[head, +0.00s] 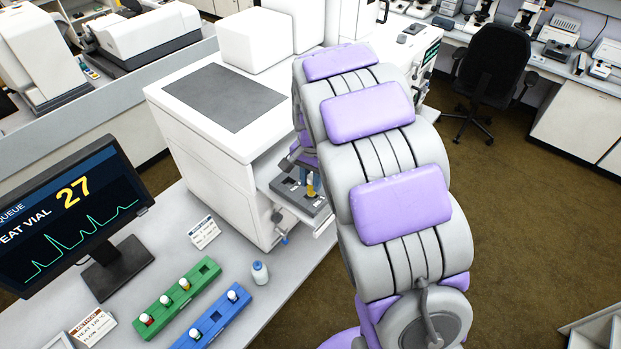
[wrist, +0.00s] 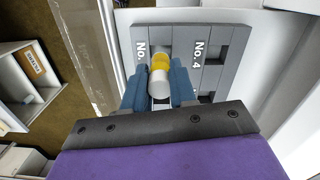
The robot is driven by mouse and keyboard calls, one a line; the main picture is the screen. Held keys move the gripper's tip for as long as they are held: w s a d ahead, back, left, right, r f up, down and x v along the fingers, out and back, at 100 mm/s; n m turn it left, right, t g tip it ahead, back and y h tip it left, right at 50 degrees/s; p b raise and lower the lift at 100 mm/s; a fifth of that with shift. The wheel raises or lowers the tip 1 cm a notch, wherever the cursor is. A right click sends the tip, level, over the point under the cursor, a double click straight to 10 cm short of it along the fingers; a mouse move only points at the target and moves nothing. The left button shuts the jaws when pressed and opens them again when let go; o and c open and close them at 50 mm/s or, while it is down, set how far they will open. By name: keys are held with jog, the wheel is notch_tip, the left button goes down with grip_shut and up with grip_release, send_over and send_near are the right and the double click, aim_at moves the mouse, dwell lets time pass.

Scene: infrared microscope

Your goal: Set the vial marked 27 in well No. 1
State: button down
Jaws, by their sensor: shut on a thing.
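A vial (wrist: 160,84) with a white end and a yellow band is between the two blue fingers of my gripper (wrist: 160,92) in the wrist view. The gripper is shut on it; I cannot read a number on it. The vial is over the grey well tray (wrist: 182,38), beside a label reading "No." whose digit is hidden, left of the No. 4 label. I cannot tell whether its lower end is inside a well. In the head view the yellow part of the vial (head: 312,187) shows over the pulled-out tray (head: 289,190), partly behind my arm.
The white instrument (head: 205,150) stands around the tray. A green rack (head: 178,297) and a blue rack (head: 212,322) hold vials on the bench. A small bottle (head: 260,272) stands beside them. A monitor (head: 70,215) shows 27. Open floor lies to the right.

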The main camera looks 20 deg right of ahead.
jog(key=shift+d+f, duration=0.2)
jog(key=shift+d, duration=0.45)
jog(key=shift+a, duration=0.1)
jog(key=shift+a+f, duration=0.1)
jog(key=shift+a, duration=0.45)
dwell(0.4)
jog(key=shift+d+f, duration=0.1)
jog(key=shift+f, duration=0.25)
jog(key=shift+r, duration=0.15)
jog(key=shift+r+p, duration=0.55)
jog(key=shift+r, duration=1.35)
